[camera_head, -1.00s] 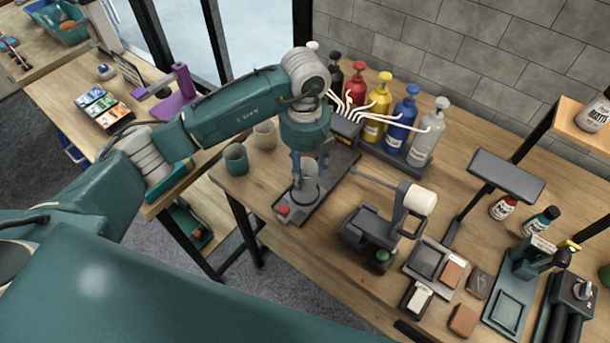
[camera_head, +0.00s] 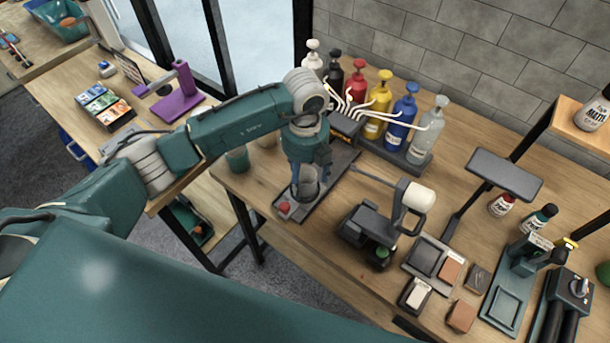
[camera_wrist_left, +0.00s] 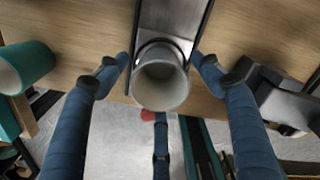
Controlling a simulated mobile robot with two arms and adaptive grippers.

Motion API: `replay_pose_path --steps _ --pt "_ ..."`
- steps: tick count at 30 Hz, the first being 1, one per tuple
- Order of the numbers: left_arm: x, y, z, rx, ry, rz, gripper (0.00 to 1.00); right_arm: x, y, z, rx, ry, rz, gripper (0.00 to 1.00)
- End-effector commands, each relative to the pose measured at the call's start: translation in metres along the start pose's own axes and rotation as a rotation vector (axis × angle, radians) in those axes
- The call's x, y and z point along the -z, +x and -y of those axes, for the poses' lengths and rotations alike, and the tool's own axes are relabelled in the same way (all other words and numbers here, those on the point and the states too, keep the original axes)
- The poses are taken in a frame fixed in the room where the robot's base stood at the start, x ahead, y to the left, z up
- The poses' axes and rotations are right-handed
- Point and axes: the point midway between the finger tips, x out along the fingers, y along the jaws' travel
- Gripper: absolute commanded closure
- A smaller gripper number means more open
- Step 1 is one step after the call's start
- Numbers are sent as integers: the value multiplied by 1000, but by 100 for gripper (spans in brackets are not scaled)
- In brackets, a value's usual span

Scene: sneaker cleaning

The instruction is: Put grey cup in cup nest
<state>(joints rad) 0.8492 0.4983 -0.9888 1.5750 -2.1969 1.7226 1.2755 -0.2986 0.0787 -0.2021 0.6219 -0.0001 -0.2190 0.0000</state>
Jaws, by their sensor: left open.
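The grey cup (camera_head: 307,187) stands upright at the front part of a dark dispenser tray on the table. In the left wrist view the grey cup (camera_wrist_left: 161,80) sits at the end of a metal plate, with a dark curved rim, likely the cup nest (camera_wrist_left: 150,47), behind it. My left gripper (camera_head: 308,174) is open above and around the cup. In the left wrist view its blue fingers (camera_wrist_left: 159,75) are spread on both sides, apart from the cup. My right gripper is not in view.
A row of coloured pump bottles (camera_head: 378,105) stands behind the tray. A teal cup (camera_head: 237,160) is left of it, partly behind my arm. A black stand with a white roller (camera_head: 420,197) is close on the right. A red button (camera_head: 284,207) is in front.

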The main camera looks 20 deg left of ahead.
Motion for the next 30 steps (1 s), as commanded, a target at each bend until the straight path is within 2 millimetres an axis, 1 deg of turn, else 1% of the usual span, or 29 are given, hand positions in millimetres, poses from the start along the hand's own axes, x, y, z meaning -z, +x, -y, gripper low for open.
replay_pose_path --steps 4,5,8,11,15,21,25,30 --pt "0 -5 0 1 0 1 34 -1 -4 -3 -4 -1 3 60" --pt "-1 -6 0 2 0 2 34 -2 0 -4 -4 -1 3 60" --pt "-2 -19 1 4 0 4 34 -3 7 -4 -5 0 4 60" --pt "-2 -39 1 4 1 6 34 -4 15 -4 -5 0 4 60" --pt "-2 -70 1 4 1 6 34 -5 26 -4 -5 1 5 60" --pt "-1 -106 1 3 1 3 34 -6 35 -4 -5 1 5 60" --pt "0 -119 0 1 0 1 34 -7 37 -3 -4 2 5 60" --pt "0 -123 0 0 0 0 34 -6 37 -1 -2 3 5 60"
